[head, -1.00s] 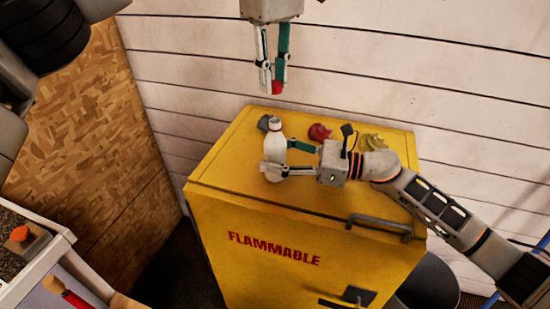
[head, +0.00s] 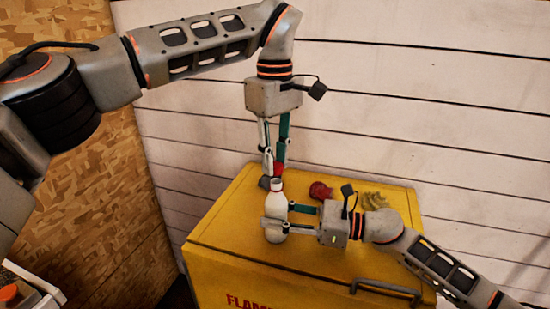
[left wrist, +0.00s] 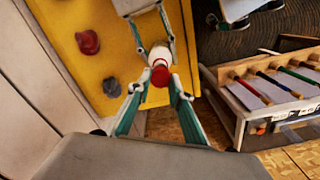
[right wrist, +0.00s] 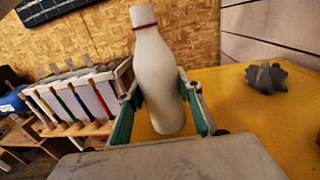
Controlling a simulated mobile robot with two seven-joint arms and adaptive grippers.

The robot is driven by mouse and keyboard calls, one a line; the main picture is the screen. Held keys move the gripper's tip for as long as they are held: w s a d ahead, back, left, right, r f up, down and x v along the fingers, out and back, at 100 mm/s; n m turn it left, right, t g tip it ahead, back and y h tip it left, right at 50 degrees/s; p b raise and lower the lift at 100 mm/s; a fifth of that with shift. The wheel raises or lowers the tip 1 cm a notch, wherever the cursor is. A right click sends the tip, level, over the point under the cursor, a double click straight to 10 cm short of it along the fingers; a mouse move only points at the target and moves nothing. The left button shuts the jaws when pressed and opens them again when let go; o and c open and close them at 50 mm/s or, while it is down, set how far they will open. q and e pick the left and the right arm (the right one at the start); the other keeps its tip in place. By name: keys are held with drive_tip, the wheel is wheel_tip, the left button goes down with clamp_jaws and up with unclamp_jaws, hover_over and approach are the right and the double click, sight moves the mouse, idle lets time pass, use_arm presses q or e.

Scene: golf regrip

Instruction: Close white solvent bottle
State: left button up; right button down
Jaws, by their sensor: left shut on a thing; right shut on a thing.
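The white solvent bottle (head: 276,201) is upright over the yellow cabinet top. My right gripper (head: 277,223) is shut around its body; the right wrist view shows the bottle (right wrist: 158,75) between the fingers, with a thin red ring at its neck. My left gripper (head: 275,163) points down above the bottle, shut on a red cap (head: 278,169). In the left wrist view the cap (left wrist: 160,76) overlaps the bottle's neck from above. The right wrist view shows no cap at the bottle's top edge. I cannot tell how small the gap is.
The yellow cabinet (head: 225,252) has a dark handle (head: 385,288) at its front edge. A grey lump (head: 264,182), a red lump (head: 320,190) and a yellow lump (head: 374,200) lie on it, behind the bottle or to its right. A plank wall (head: 430,120) stands behind.

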sight(276, 204)
use_arm(q)
drive_tip(key=shift+f, duration=0.3)
drive_tip(key=shift+f, duration=0.1)
drive_tip(key=shift+f, duration=0.8)
drive_tip(key=shift+f, duration=0.6)
idle(0.4)
drive_tip(key=m, duration=0.5)
drive_tip(key=shift+d+r, duration=0.1)
drive_tip(key=m, duration=0.4)
drive_tip(key=shift+m, duration=0.4)
drive_tip(key=o, duration=0.7)
